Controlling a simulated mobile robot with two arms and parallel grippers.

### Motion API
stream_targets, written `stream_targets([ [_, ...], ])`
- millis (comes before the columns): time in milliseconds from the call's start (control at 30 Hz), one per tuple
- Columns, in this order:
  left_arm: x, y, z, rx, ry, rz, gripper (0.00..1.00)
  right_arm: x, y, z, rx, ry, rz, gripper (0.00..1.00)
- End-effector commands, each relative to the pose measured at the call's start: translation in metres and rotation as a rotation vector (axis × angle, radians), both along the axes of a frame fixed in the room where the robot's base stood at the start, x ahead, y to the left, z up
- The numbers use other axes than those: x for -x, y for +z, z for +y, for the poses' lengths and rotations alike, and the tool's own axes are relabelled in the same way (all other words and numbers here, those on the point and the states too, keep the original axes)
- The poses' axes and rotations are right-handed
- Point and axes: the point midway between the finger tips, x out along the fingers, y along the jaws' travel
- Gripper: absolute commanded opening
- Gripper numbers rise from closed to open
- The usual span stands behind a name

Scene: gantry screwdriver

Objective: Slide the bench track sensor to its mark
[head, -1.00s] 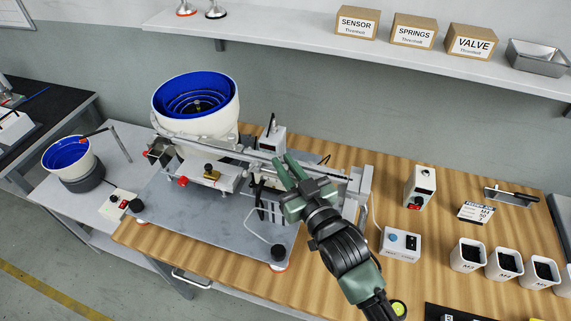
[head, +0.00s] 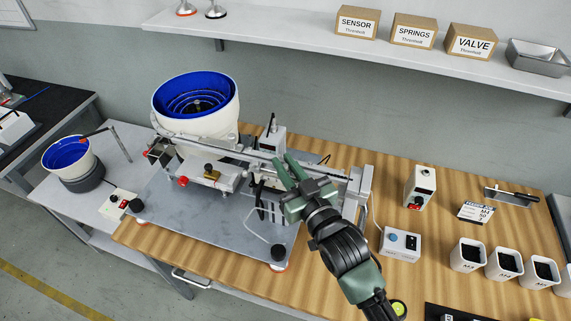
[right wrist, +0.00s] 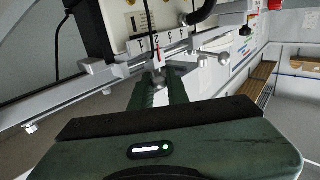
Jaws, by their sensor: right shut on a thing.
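My right gripper (head: 284,165) reaches up from the lower right to the bench machine's track (head: 245,155). In the right wrist view its fingers (right wrist: 161,88) are shut on a small silver piece (right wrist: 158,70), which appears to be the track sensor. That piece sits on the metal rail (right wrist: 105,82) beside a pale numbered scale (right wrist: 165,42). A short red line shows on the scale just above the piece. In the head view the fingers mostly hide the sensor. My left gripper is not in view.
A large blue-lined feeder bowl (head: 197,98) stands behind the track on the left. A grey control box (head: 400,244), a white box with a display (head: 420,187) and several white cups (head: 468,254) stand on the wooden bench to the right. A shelf (head: 290,38) runs above.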

Motion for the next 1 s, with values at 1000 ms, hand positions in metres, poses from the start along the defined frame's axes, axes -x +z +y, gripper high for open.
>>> stream_targets([
  [1000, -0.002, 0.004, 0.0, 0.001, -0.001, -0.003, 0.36, -0.006, 0.0, 0.019, 0.0, 0.0, 0.0, 0.35],
])
